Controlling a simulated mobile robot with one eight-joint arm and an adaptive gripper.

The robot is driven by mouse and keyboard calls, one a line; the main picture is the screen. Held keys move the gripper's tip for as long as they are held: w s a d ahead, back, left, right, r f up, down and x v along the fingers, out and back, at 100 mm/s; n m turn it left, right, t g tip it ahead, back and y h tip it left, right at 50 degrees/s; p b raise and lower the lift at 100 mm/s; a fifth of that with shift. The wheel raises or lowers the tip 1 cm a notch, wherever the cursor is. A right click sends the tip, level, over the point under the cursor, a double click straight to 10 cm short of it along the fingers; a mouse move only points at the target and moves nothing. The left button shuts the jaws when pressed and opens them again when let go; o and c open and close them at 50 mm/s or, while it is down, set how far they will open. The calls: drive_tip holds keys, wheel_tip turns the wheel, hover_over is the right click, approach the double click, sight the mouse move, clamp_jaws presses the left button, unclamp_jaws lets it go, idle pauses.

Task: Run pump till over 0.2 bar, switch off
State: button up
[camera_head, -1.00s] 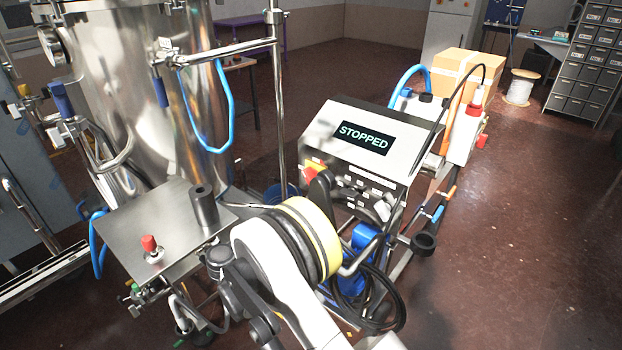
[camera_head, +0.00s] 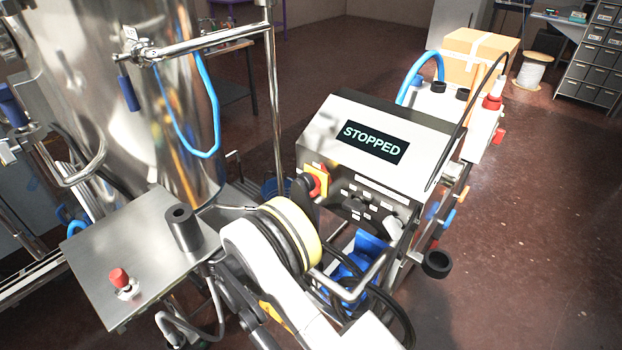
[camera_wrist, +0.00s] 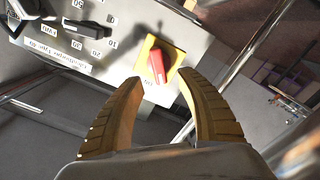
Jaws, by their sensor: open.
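The pump's control box shows STOPPED on its dark display (camera_head: 373,143) in the head view. A red rotary switch on a yellow plate (camera_head: 317,181) sits at the left of its front face. In the wrist view the red switch handle (camera_wrist: 157,66) lies just beyond and between my fingertips. My gripper (camera_wrist: 162,84) is open and empty, with its two tan fingers apart on either side of the switch; I cannot tell whether either touches the panel. A dark knob (camera_wrist: 85,28) with a number scale is at upper left. Blue pump parts (camera_head: 368,246) show below the box. No pressure value is readable.
A steel vessel (camera_head: 130,90) stands at left, with a pipe frame beside it. A steel plate (camera_head: 95,260) carries a red-topped control (camera_head: 119,277) and a black cylinder (camera_head: 184,228). A cardboard box (camera_head: 465,68) is behind the control box.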

sight(307, 189)
drive_tip(key=b+x, duration=0.3)
drive_tip(key=x, duration=0.5)
drive_tip(key=shift+w+d, duration=0.15)
drive_tip(key=shift+d, duration=0.25)
drive_tip(key=shift+w+d, duration=0.35)
drive_tip(key=shift+w, duration=0.2)
clamp_jaws()
